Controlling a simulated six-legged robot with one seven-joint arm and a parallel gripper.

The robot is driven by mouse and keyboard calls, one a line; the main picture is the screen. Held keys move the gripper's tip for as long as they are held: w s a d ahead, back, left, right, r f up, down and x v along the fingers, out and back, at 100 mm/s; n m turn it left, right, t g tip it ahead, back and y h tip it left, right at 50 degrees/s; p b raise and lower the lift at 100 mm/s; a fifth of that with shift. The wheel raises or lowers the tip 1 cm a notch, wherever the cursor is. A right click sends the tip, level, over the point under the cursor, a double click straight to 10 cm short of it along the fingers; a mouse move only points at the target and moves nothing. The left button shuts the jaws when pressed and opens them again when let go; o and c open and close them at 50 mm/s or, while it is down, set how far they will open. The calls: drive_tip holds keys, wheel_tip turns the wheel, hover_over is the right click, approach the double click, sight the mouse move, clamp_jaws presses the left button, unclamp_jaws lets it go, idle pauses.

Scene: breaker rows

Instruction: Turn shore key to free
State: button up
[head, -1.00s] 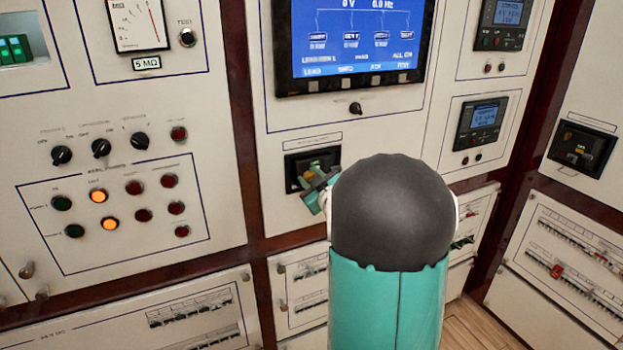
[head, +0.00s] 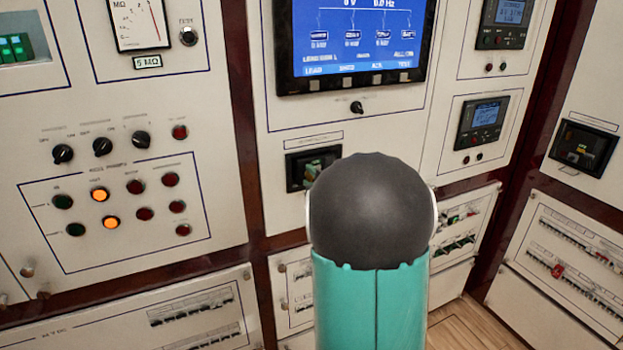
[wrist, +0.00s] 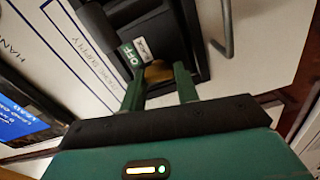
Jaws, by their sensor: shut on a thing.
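A brass-coloured key piece (wrist: 158,72) shows between the two green fingers of my gripper (wrist: 160,84) in the wrist view. My gripper is shut on it. It sits at a black switch housing (wrist: 170,35) that carries a green OFF label and another white label beside it. In the head view the black recessed housing (head: 294,172) is in the middle panel below the screen. My arm's dark round joint covers its right side and most of my gripper, so the key is hidden there.
A lit screen (head: 350,40) and a small black knob (head: 356,107) are above the housing. A panel of knobs and lamps (head: 118,205) is at the left. Another black recessed unit (head: 583,147) is at the right. Breaker rows (head: 565,265) line the lower panels.

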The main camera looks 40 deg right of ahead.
drive_tip(key=shift+f+n, duration=0.1)
drive_tip(key=shift+n, duration=0.9)
drive_tip(key=o, duration=0.7)
drive_tip(key=shift+s, duration=0.1)
drive_tip(key=v, duration=1.3)
drive_tip(key=shift+s+a, duration=0.15)
drive_tip(key=shift+s, duration=0.15)
drive_tip(key=shift+a, duration=0.1)
